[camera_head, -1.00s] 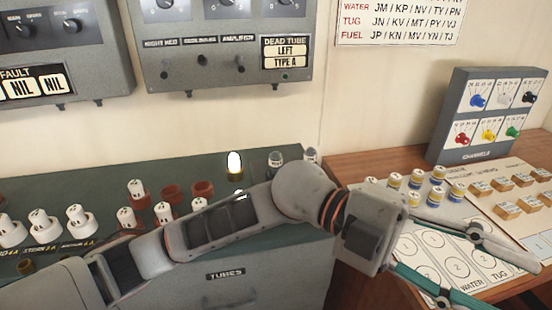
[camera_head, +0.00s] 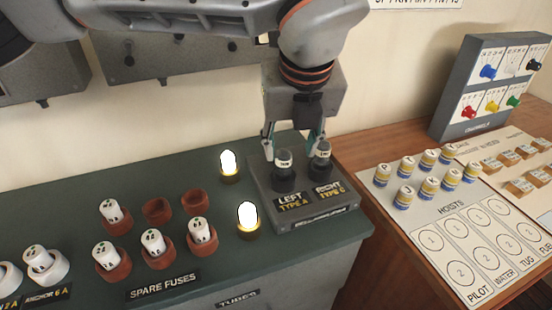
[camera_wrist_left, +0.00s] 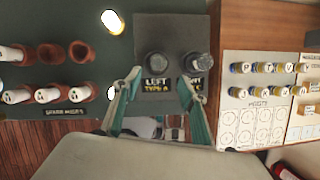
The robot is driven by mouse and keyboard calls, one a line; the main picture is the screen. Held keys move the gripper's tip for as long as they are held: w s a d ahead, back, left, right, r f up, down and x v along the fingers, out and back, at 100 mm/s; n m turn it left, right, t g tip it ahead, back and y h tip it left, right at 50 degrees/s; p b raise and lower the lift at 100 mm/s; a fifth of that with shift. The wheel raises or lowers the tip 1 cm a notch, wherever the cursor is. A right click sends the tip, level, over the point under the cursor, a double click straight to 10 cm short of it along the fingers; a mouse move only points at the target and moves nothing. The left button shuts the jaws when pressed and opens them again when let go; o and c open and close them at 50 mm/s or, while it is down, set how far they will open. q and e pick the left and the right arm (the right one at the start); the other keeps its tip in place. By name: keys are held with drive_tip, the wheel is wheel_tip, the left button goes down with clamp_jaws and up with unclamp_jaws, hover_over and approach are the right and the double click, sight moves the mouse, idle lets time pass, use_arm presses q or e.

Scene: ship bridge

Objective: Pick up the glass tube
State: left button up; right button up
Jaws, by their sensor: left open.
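Two small tubes with dark bases stand upright in a grey stand (camera_head: 312,217) on the green console top. The left tube (camera_head: 284,163) stands behind the label LEFT TYPE A, the right tube (camera_head: 321,160) behind RIGHT TYPE C. In the left wrist view the left tube (camera_wrist_left: 157,64) and right tube (camera_wrist_left: 198,66) stand side by side on the stand (camera_wrist_left: 178,27). My left gripper (camera_head: 293,146) points down over the stand, open and empty. Its fingertips (camera_wrist_left: 160,82) show near the tubes; I cannot tell whether they touch. My right gripper is not in view.
Two lit lamps (camera_head: 247,217) stand left of the stand. White spare fuses in brown sockets (camera_head: 172,244) are further left. On the wooden desk at right are several blue-and-yellow pegs (camera_head: 427,162), a hoists chart (camera_head: 453,240) and a channels box (camera_head: 490,85).

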sight(285, 155)
use_arm(q)
drive_tip(key=shift+w+a+r, duration=0.1)
drive_tip(key=shift+w+a, duration=0.2)
drive_tip(key=shift+w, duration=0.05)
drive_tip(key=x, duration=0.7)
drive_tip(key=shift+w+a, duration=0.15)
drive_tip(key=c, duration=1.1)
